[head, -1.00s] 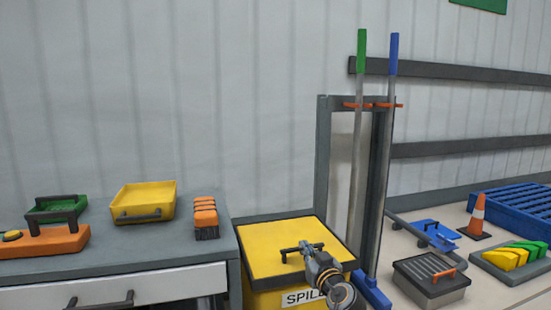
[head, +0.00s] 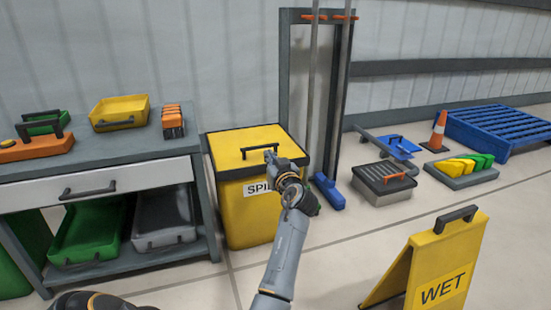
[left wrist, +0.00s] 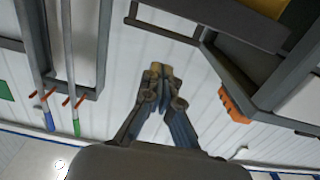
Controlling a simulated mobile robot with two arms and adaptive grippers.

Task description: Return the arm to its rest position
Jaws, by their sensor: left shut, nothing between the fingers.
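My left gripper (head: 270,152) is shut and empty. In the head view it overlaps the front part of the yellow spill bin's lid (head: 235,138), near the black lid handle (head: 250,150). I cannot tell from this view whether it touches the lid. My left arm reaches up to it from the bottom middle. In the left wrist view the closed fingers (left wrist: 158,72) point up the picture, with nothing between them. My right gripper is not in view.
A workbench (head: 170,148) with trays and an orange brush (head: 172,122) stands left of the bin. A rack (head: 287,80) with long-handled tools stands behind it. A yellow WET sign (head: 440,265) stands at the right front. Open floor (head: 350,235) lies between bin and sign.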

